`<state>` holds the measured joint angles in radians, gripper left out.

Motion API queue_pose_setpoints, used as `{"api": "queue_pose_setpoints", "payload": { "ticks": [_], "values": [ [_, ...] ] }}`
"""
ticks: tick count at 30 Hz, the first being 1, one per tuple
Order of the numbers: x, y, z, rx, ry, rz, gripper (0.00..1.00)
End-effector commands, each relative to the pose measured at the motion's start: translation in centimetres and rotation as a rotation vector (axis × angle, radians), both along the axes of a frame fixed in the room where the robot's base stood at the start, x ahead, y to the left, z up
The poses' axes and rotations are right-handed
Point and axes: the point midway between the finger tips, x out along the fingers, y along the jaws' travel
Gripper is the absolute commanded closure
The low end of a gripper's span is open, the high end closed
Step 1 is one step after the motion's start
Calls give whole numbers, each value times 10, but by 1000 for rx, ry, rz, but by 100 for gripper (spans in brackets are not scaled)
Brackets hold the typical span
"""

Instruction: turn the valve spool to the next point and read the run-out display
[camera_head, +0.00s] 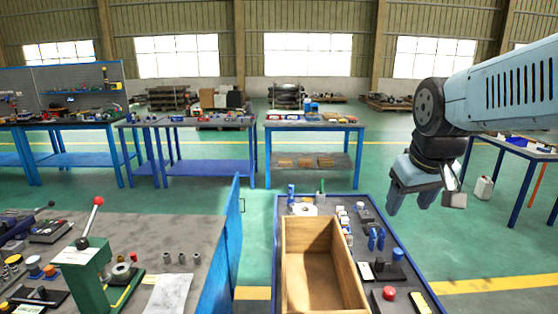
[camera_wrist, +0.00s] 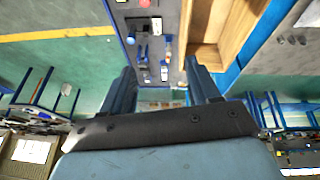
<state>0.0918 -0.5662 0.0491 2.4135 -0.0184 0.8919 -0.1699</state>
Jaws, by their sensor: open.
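My gripper (camera_head: 408,203) hangs at the right of the head view, above the floor beside the trolley's right edge. Its two fingers are apart with nothing between them. In the wrist view my gripper (camera_wrist: 160,68) also shows empty, with the trolley top beyond the fingertips. I cannot make out a valve spool or a run-out display for certain in either view. A dark block with a white label and a blue knob (camera_head: 397,254) stands on the trolley's right side; no reading is legible on it.
An open wooden box (camera_head: 361,290) sits on the blue-edged trolley (camera_head: 411,277). Small parts and a red knob (camera_head: 389,293) lie beside it. A green lever press (camera_head: 88,277) stands on the left bench (camera_head: 190,232). A white canister (camera_head: 483,188) stands on the green floor.

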Motion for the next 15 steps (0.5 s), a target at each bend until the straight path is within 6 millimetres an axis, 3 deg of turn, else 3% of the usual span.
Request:
{"api": "queue_pose_setpoints", "payload": {
  "ticks": [6, 15],
  "values": [
    [-40, 10, 3, 76, -71, -73, 39],
    [-55, 13, 1, 117, -96, -108, 39]
  ]
}}
